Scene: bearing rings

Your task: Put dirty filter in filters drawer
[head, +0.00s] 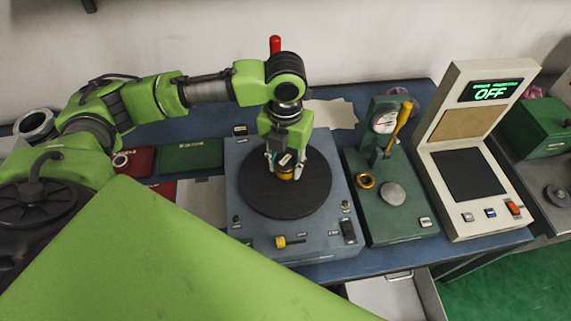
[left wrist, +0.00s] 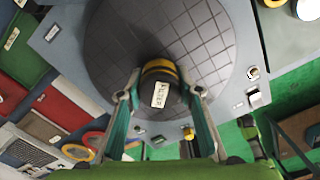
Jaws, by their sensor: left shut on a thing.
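The filter (head: 285,174) is a short dark cylinder with a yellow band and a white label, on the dark round plate (head: 258,200) of a grey-blue machine. In the left wrist view the filter (left wrist: 162,72) sits between the fingers, its label facing the camera. My left gripper (head: 285,163) points down over the plate and is shut on the filter; its fingertips also show in the left wrist view (left wrist: 160,94). I cannot tell whether the filter touches the plate. An open pale drawer (head: 375,300) shows below the table's front edge; no label on it is readable. My right gripper is out of view.
Right of the machine stand a green gauge press (head: 405,222) and a tall beige panel (head: 445,130) reading OFF. Red and green trays (head: 190,156) lie to the left. My own green arm part covers the lower left. Green floor shows at lower right.

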